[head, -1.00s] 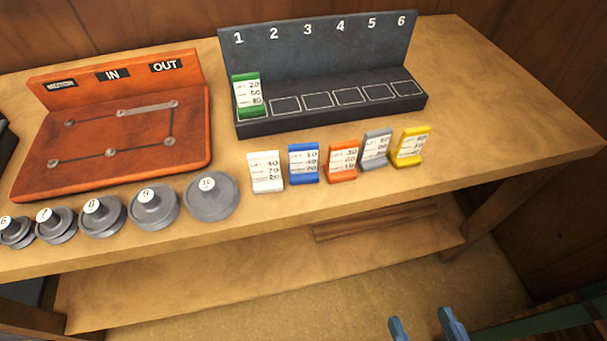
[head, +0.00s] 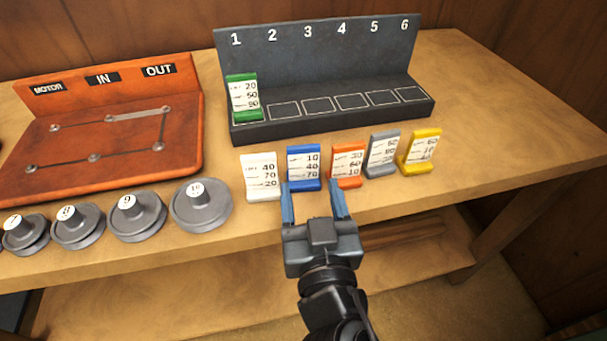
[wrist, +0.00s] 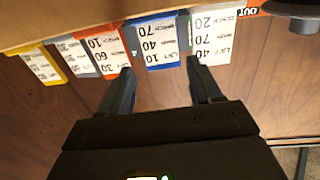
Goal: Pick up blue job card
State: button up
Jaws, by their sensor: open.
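The blue job card (head: 303,165) stands upright in a row of cards on the wooden table. A white label on its front reads 10, 40, 70. My gripper (head: 313,190) is open and empty in front of the row; its left fingertip is near the blue card's lower left edge and its right fingertip overlaps the orange card. In the wrist view the blue card (wrist: 155,40) appears upside down, between and beyond the two open fingers (wrist: 160,80). I cannot tell whether any finger touches a card.
The white card (head: 261,176) stands left of the blue card, the orange card (head: 347,162) close on its right, then the grey (head: 383,154) and yellow (head: 420,151) cards. The dark numbered rack (head: 325,60) behind holds the green card (head: 243,97) in slot 1. Grey pulleys (head: 201,206) stand left.

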aim_at(304, 162)
jog(key=w+p, duration=0.1)
jog(key=w, duration=0.1)
jog(key=w+a, duration=0.1)
jog(key=w, duration=0.2)
jog(key=shift+p, duration=0.4)
jog(key=shift+w+a, duration=0.1)
jog(key=shift+w, duration=0.3)
jog(key=c, duration=0.7)
